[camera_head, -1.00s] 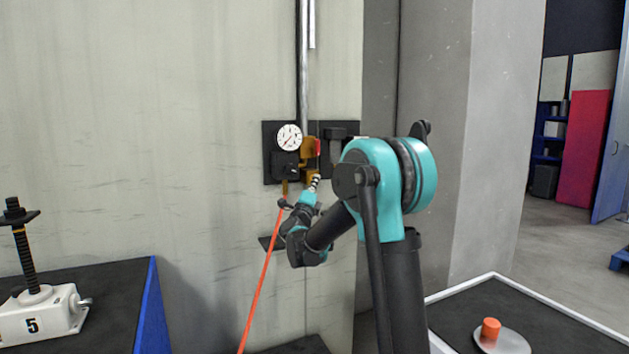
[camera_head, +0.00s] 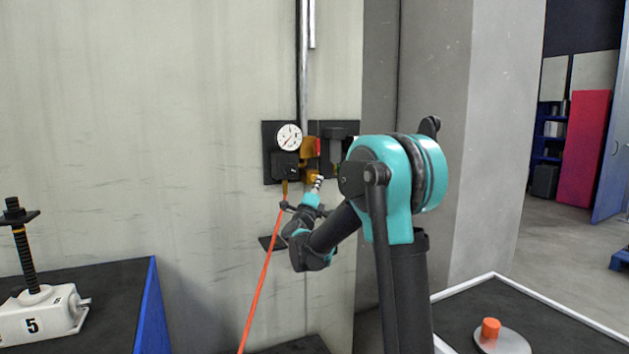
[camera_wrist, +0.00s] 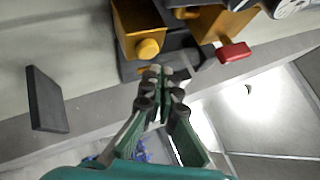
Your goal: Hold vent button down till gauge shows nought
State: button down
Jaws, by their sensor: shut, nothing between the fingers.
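The gauge (camera_head: 288,136) is a white round dial with a red needle on a dark wall panel; the needle seems to point to the lower left, and its figures are too small to read. Beside it are brass fittings (camera_head: 312,148) and a red part (camera_head: 318,147), which also shows in the wrist view (camera_wrist: 233,52). A round yellow button (camera_wrist: 148,48) sits on a brass block in the wrist view, probably the vent button. My gripper (camera_head: 318,181) is shut and empty. Its fingertips (camera_wrist: 160,72) appear just below the button in the wrist view; I cannot tell whether they touch.
An orange hose (camera_head: 262,275) hangs from the panel. A dark cylinder unit (camera_head: 338,145) is right of the brass fittings. A screw jack marked 5 (camera_head: 35,313) stands on the left bench. A grey disc with an orange knob (camera_head: 491,328) lies on the right bench.

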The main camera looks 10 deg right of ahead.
jog(key=s, duration=0.2)
jog(key=s+d, duration=0.1)
jog(key=s, duration=0.1)
jog(key=shift+s+d, duration=0.2)
jog(key=s+a+f+n+g+y, duration=0.35)
jog(key=s+f+n+y, duration=0.25)
jog(key=f+n, duration=0.35)
jog(key=s+a+f+n+g+y, duration=0.2)
jog(key=s+f+n+g+y, duration=0.2)
jog(key=s+f+n+y, duration=0.4)
jog(key=s+d+f+n+g+h, duration=0.2)
jog(key=s+d+f+n+g, duration=0.2)
jog(key=s+f, duration=0.6)
jog(key=s+d+f+n+g+h, duration=0.3)
jog(key=s+f, duration=0.8)
jog(key=s, duration=0.4)
jog(key=d+n+g, duration=0.1)
jog(key=d+g, duration=0.1)
jog(key=shift+s+d+f+g, duration=0.25)
jog(key=shift+d+g, duration=0.05)
jog(key=shift+g, duration=0.05)
jog(key=shift+n, duration=0.25)
